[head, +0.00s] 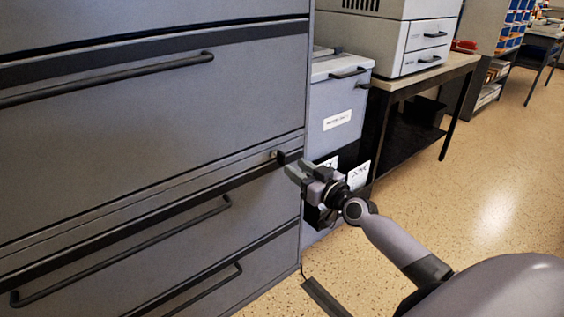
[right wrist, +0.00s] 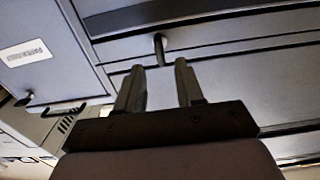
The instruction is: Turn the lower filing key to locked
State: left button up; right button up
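The grey filing cabinet (head: 110,120) fills the left of the head view. A small dark key (head: 281,157) sticks out of its front near the right edge, between the drawer fronts. My right gripper (head: 295,167) is right at the key, with its fingers spread. In the right wrist view the key (right wrist: 160,50) lies just beyond the fingertips (right wrist: 159,66), in line with the gap between them. The gripper is open and I see no contact with the key. I cannot tell the lock position from the key. My left gripper is not in view.
Long dark drawer handles (head: 130,250) project from the cabinet below and left of the key. A labelled grey cabinet (head: 350,95) stands just beyond, next to a table (head: 462,62) bearing a large printer (head: 395,35). The speckled floor (head: 490,190) at right is clear.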

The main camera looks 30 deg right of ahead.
aim_at(285, 160)
jog(key=shift+w+a+b, duration=0.15)
jog(key=shift+w+b, duration=0.3)
jog(key=shift+w, duration=1.35)
jog(key=shift+w+a+b, duration=0.15)
jog(key=shift+w+b, duration=0.3)
jog(key=shift+w, duration=1.3)
grip_shut()
